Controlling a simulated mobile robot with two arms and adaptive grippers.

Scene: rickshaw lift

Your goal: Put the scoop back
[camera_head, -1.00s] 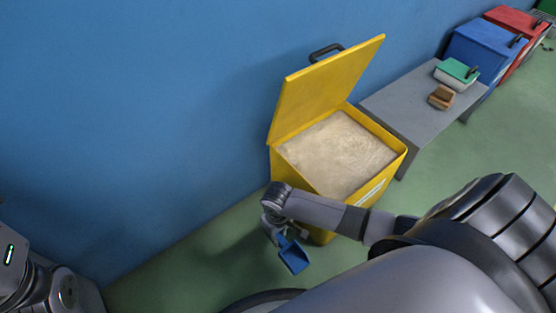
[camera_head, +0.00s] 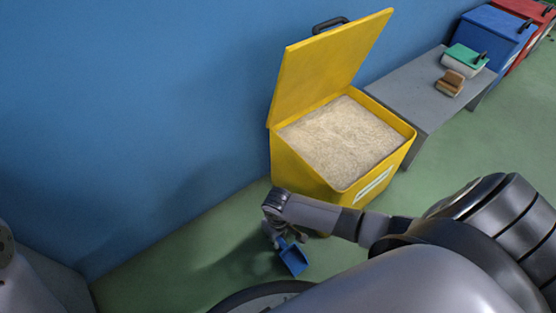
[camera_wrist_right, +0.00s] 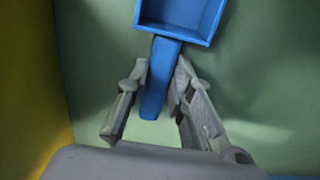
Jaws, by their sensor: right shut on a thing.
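A blue scoop (camera_head: 293,259) hangs from my right gripper (camera_head: 277,236), in front of the yellow bin's lower left side. In the right wrist view, the right gripper (camera_wrist_right: 158,95) is shut on the handle of the scoop (camera_wrist_right: 180,20). The scoop's pan points away from the fingers, over the green floor. The yellow bin (camera_head: 300,170) stands against the blue wall, its lid (camera_head: 325,70) raised, and it is filled nearly to the rim with pale, sand-like grain (camera_head: 340,140). My left gripper is out of view.
A grey low table (camera_head: 415,95) stands right of the bin, bearing a brown brush-like block (camera_head: 450,84) and a green-topped white box (camera_head: 465,62). A blue bin (camera_head: 492,38) and a red bin (camera_head: 530,15) stand beyond it. The green floor (camera_head: 180,265) at left is clear.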

